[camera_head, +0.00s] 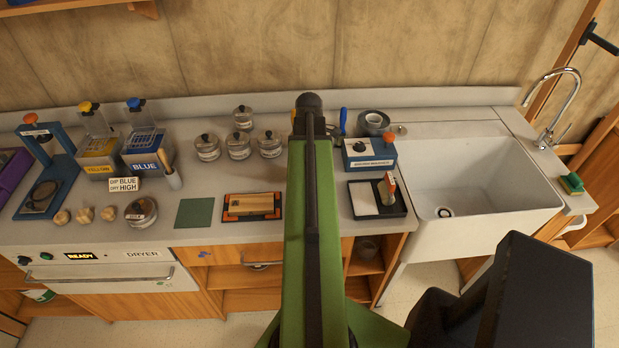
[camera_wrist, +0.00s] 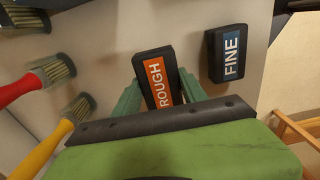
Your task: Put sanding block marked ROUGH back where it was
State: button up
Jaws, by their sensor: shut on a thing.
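The sanding block marked ROUGH (camera_wrist: 157,78) is black with an orange label and white letters. In the wrist view it sits between the two green fingers of my gripper (camera_wrist: 160,90), which is shut on it. Its lower end is hidden behind the gripper's dark front edge. A second black block marked FINE (camera_wrist: 230,54), with a blue label, stands just right of it with a narrow gap between them. In the head view my own arm covers the middle, and I cannot make out the fingers or either block there.
Brushes with a red handle (camera_wrist: 20,86) and a yellow handle (camera_wrist: 52,148) lie left of the gripper. In the head view the counter holds several glass jars (camera_head: 238,146), a wooden board on a tray (camera_head: 251,204), a blue box (camera_head: 369,153) and a white sink (camera_head: 480,210).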

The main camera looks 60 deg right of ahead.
jog(key=shift+f+b, duration=2.15)
jog(key=shift+f, duration=0.05)
jog(key=o, duration=1.3)
jog(key=shift+r, duration=0.1)
notch_tip(320, 180, up, 13)
jog(key=p, duration=1.2)
jog(key=shift+f+p, duration=0.2)
jog(key=shift+p, duration=0.2)
jog(key=shift+f, duration=0.1)
